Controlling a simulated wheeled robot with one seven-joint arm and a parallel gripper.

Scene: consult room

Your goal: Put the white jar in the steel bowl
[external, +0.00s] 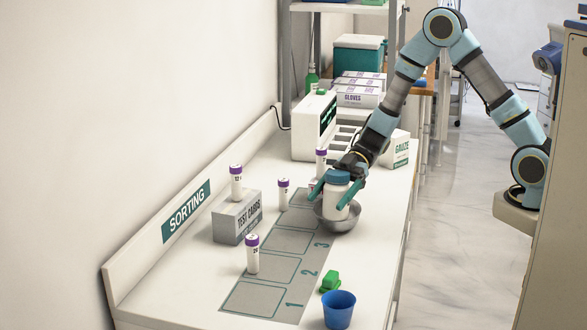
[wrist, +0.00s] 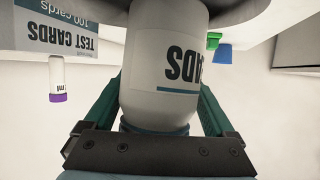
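The white jar (external: 336,198) has a blue lid and is upright between the green fingers of my gripper (external: 335,192). In the wrist view the jar (wrist: 165,75) fills the space between the fingers, which lie against its sides, with my gripper (wrist: 160,115) shut on it. The steel bowl (external: 340,225) stands on the counter directly under the jar. The jar's lower end overlaps the bowl's opening; I cannot tell whether it touches the bottom. The bowl's rim (wrist: 245,12) shows dark at the top of the wrist view.
A test cards box (external: 237,220) with a purple-capped tube on it stands left. A green block (external: 330,281) and a blue cup (external: 338,309) are in front. A gauze box (external: 397,150) and a white device (external: 314,126) stand behind.

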